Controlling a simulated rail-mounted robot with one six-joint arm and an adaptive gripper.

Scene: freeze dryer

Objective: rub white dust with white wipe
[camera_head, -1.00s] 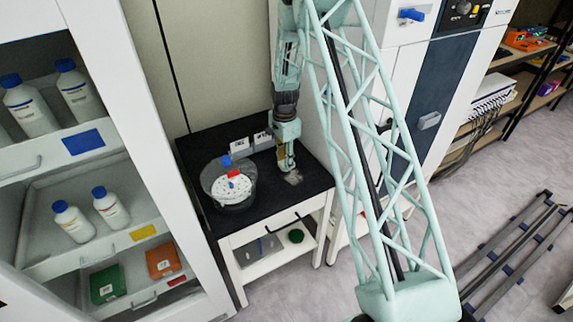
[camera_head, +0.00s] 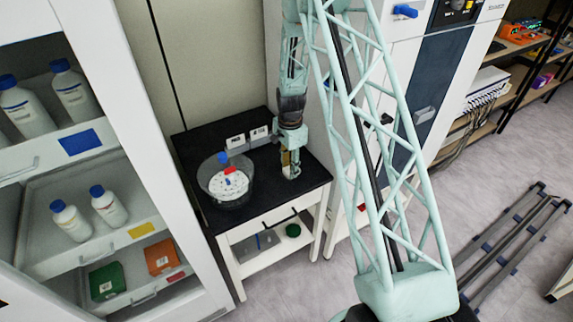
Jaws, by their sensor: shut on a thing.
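My gripper (camera_head: 291,174) is low over the right part of the black table top (camera_head: 262,190), pointing down. It is shut on a small pale thing at its fingertips, which looks like the white wipe (camera_head: 291,176). The wipe is too small and too covered by the fingers to see well. No white dust stands out clearly now. The spot where a pale grey patch lay on the table is under or right beside the fingertips and mostly hidden. I cannot tell whether the wipe touches the table.
A clear round vessel (camera_head: 236,201) with a white perforated disc and red and blue pieces stands on the table's left. Two small white labelled blocks (camera_head: 236,142) stand at the back. A cabinet with bottles (camera_head: 70,222) is left; a tall white machine (camera_head: 408,60) is right.

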